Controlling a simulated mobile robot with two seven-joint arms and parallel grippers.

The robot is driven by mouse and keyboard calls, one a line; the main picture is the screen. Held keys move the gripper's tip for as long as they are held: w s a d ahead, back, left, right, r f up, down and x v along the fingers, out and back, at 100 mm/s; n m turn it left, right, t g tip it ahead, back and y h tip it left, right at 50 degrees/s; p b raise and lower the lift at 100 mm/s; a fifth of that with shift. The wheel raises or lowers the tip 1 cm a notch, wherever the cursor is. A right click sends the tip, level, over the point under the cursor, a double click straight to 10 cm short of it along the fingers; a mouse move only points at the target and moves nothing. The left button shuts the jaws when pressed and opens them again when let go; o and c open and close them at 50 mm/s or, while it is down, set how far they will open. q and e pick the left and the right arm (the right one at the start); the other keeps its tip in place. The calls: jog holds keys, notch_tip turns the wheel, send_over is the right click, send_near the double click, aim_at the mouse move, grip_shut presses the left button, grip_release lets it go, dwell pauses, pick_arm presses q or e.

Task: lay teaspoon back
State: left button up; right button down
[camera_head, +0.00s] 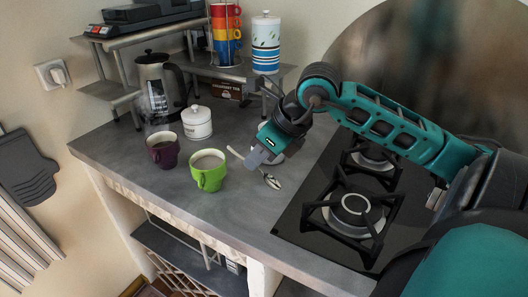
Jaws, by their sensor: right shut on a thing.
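My right gripper (256,159) reaches in from the right over the counter and points down. It is shut on the teaspoon (272,181), whose metal bowl shows just below and right of the fingers. The fingers hide the part of the handle that they grip. A thin pale piece (236,153) shows left of the fingers; I cannot tell whether it belongs to the teaspoon. A pale dish-like thing (277,159) is mostly hidden behind the gripper. My left gripper is not in view.
A green cup (208,176), a purple cup (161,154) and a white lidded jar (197,124) stand left of the gripper. A black gas hob (318,240) lies to the right. The grey counter (235,215) is clear at the front. Shelves with stacked cups stand behind.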

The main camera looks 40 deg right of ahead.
jog(key=shift+m, duration=0.3)
jog(key=f+b, duration=0.2)
jog(key=d+f+b, duration=0.1)
jog(key=f, duration=0.1)
jog(key=f+b, duration=0.2)
jog(key=shift+s+d+f+b, duration=0.15)
jog(key=shift+s+f+b, duration=0.15)
jog(key=shift+s+f, duration=0.1)
jog(key=c, duration=1.7)
grip_release()
jog(key=shift+c, duration=0.2)
jog(key=o, duration=0.5)
jog(key=shift+o, duration=0.5)
jog(key=o, duration=0.5)
